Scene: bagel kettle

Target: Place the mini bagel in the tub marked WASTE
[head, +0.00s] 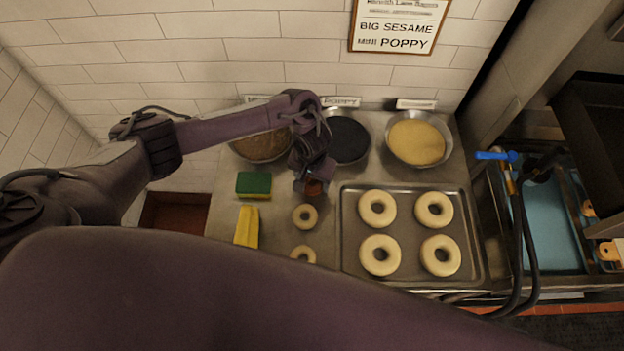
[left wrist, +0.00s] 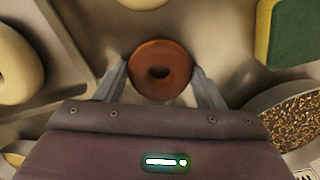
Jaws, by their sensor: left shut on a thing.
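A brown mini bagel (left wrist: 160,90) sits between the two fingers of my left gripper (left wrist: 160,72), which is shut on it. In the head view the left gripper (head: 314,184) holds the brown bagel (head: 314,188) over the counter, just left of the tray and in front of the bowls. Two pale mini bagels (head: 305,226) lie on the counter near it. A reddish-brown tub or recess (head: 175,214) shows at the counter's left, partly hidden by my arm. I can read no WASTE marking. My right gripper is out of view.
A tray (head: 410,188) holds several big pale bagels. Bowls of brown mix (head: 262,147), dark seeds (head: 347,140) and pale seeds (head: 416,142) stand along the wall. A green sponge (head: 254,184) and a yellow object (head: 247,228) lie on the left. A blue-lined basin (head: 550,225) is on the right.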

